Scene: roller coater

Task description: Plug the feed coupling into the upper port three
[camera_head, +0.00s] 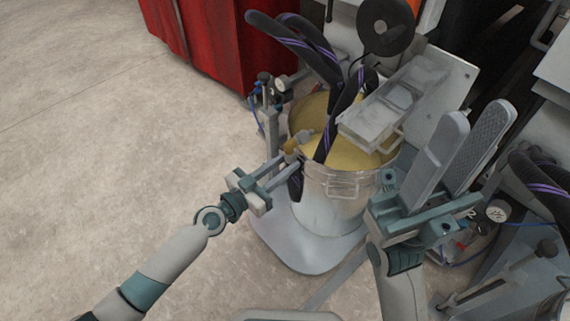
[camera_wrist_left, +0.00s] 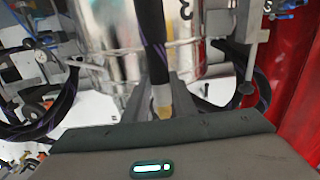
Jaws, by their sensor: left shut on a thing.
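My left gripper (camera_head: 283,167) is shut on the feed coupling, at the left side of the metal pail. The brass-coloured coupling (camera_head: 290,146) shows at the fingertips. In the left wrist view the coupling's pale brass end (camera_wrist_left: 162,99) sits between the two fingers, with a black hose (camera_wrist_left: 151,25) running up from it.
The floor at left is clear.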

